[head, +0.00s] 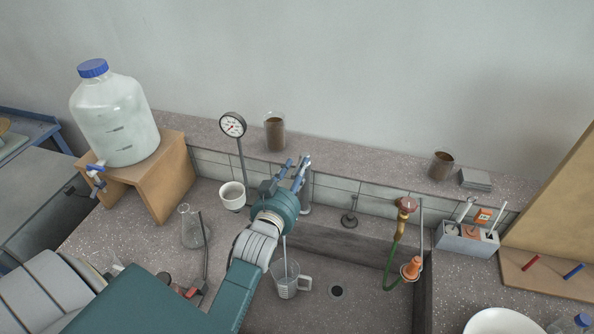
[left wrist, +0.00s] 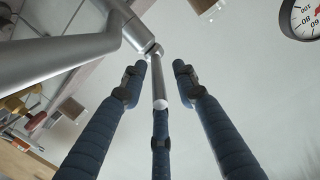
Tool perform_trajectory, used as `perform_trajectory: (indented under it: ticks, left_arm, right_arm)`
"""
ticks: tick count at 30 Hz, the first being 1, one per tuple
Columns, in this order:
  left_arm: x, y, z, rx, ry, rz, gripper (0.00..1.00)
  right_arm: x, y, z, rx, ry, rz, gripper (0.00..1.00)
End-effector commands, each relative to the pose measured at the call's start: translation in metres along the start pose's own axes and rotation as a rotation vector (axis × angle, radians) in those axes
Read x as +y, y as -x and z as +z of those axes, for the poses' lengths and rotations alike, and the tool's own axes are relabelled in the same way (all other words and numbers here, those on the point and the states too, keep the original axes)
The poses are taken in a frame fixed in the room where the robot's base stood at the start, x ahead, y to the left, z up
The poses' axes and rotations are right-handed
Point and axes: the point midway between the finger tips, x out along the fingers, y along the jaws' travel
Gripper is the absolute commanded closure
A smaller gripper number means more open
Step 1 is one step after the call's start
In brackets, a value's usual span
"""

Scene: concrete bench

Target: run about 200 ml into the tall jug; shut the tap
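A clear jug with a handle (head: 290,288) stands upright in the sink under the tap. A thin pale streak (head: 285,250), which looks like running water, comes down into it; I cannot read the level. The metal tap (head: 306,195) is mostly hidden behind my left gripper (head: 296,172). In the left wrist view the tap's lever (left wrist: 160,75) points between the three blue fingers of my left gripper (left wrist: 160,85). The fingers are spread apart around the lever tip, not visibly clamped on it. My right gripper is out of view.
A large bottle (head: 115,125) with a spigot stands on a wooden stand at left. A gauge (head: 232,125), a white cup (head: 232,196) and a flask (head: 190,230) stand near my left arm. A hose (head: 393,262) hangs at the sink's right. A white bowl (head: 492,322) is at lower right.

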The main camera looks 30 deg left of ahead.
Motion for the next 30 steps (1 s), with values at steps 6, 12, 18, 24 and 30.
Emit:
perform_trajectory:
  ticks: [6,12,18,24,30]
  left_arm:
    - [0.001,0.0,0.002,-0.004,0.0,0.002,0.7]
    - [0.001,0.015,0.004,-0.007,0.001,0.002,0.7]
    - [0.001,0.057,0.004,-0.008,0.0,0.002,0.7]
    - [0.0,0.096,0.003,-0.007,0.0,0.001,0.7]
    - [0.0,0.117,0.002,-0.005,0.0,0.001,0.7]
  right_arm:
    - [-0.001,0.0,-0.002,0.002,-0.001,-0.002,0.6]
    - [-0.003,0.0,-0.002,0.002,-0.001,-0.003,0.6]
    - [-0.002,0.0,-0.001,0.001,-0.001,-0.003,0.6]
    - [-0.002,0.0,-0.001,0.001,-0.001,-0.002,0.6]
    - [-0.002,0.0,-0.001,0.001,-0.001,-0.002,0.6]
